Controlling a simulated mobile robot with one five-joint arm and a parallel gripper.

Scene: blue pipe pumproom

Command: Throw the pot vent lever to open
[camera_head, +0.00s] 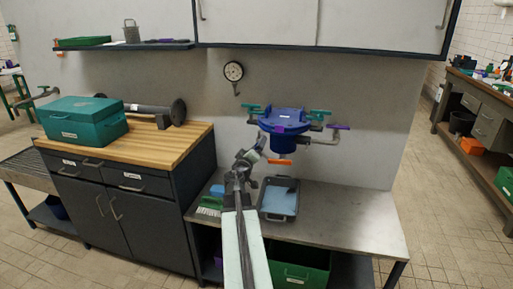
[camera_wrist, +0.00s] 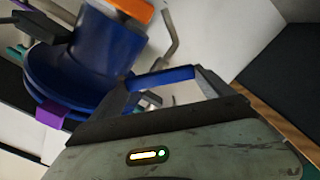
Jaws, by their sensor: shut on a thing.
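A blue pot (camera_head: 284,122) hangs on the wall above the metal bench; its rounded body (camera_wrist: 110,45) fills the upper left of the wrist view. Around it are green levers (camera_head: 318,115) (camera_head: 250,108), a purple lever (camera_head: 339,127) at right and an orange lever (camera_head: 280,162) underneath. The orange lever also shows at the top of the wrist view (camera_wrist: 130,10). My gripper (camera_head: 258,146) is at the pot's left side. In the wrist view its fingers (camera_wrist: 165,84) are shut on a blue lever (camera_wrist: 160,77). I cannot read which lever is the vent.
A grey tray with blue contents (camera_head: 279,214) and a brush (camera_head: 208,206) lie on the bench (camera_head: 345,225) below. A gauge (camera_head: 233,71) is on the wall. A wooden-topped cabinet (camera_head: 160,147) with a green toolbox (camera_head: 84,119) stands left. The bench's right side is clear.

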